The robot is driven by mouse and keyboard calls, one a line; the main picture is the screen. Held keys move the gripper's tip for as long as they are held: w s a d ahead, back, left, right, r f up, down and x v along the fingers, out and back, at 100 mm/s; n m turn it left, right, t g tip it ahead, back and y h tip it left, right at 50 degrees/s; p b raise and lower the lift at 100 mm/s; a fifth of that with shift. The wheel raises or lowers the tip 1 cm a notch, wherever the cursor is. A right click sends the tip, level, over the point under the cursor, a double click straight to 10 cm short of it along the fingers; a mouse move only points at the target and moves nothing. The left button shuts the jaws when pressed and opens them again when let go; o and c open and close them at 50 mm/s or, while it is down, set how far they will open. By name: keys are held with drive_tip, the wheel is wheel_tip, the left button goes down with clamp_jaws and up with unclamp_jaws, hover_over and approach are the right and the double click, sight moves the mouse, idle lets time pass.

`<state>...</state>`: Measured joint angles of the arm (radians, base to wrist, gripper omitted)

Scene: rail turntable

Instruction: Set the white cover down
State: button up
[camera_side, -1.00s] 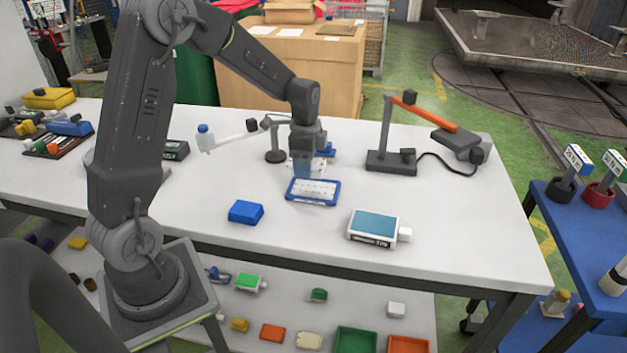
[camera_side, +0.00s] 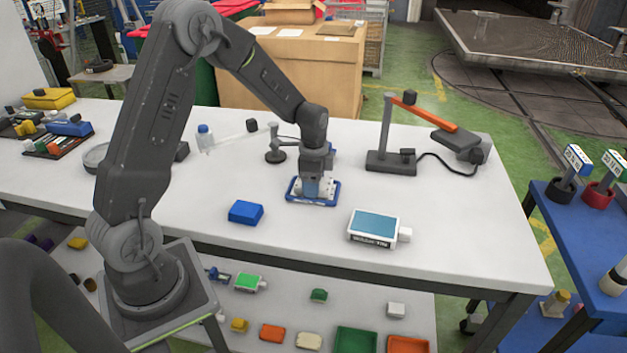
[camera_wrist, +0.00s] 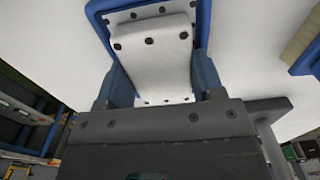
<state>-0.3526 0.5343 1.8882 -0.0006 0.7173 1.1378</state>
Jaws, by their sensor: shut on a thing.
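The white cover (camera_wrist: 152,62), a pale plate with dark round screw spots, is between the two blue fingers of my gripper (camera_wrist: 160,82) in the wrist view. My gripper is shut on it. In the side view my gripper (camera_side: 318,187) points down over the blue-rimmed white tray (camera_side: 291,195), and the white cover (camera_side: 328,186) shows only in part around the fingers. The tray's blue rim (camera_wrist: 205,22) surrounds the cover's far end in the wrist view. Whether the cover touches the tray cannot be told.
A blue block (camera_side: 245,212) lies left of the tray. A white box with a blue-grey top (camera_side: 374,228) lies to the right. A stand with an orange arm (camera_side: 388,145) is behind right, and a small dark stand (camera_side: 275,155) behind left. The table front is clear.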

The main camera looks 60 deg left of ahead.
drive_tip(key=shift+f, duration=0.25)
drive_tip(key=o, duration=1.1)
drive_tip(key=shift+s+d+f, duration=0.1)
drive_tip(key=shift+s+f, duration=0.05)
wheel_tip(320, 180, up, 13)
drive_tip(key=s+d+r+n+t, duration=0.3)
drive_tip(key=s+d+r+n, duration=0.1)
drive_tip(key=s+d+r, duration=0.4)
drive_tip(key=shift+s+d+r+n+t, duration=0.1)
drive_tip(key=shift+s+d+n+t, duration=0.35)
drive_tip(key=shift+s+d+n, duration=1.1)
drive_tip(key=shift+s+d+n+t, duration=0.1)
drive_tip(key=shift+s+d+t, duration=0.45)
drive_tip(key=shift+s, duration=2.05)
drive_tip(key=shift+s+d+r+n+t, duration=0.1)
drive_tip(key=shift+s+d+n+t, duration=0.2)
drive_tip(key=shift+s+d+n, duration=1.25)
drive_tip(key=shift+s+a+m, duration=0.35)
drive_tip(key=shift+s+m, duration=0.15)
drive_tip(key=shift+m, duration=0.2)
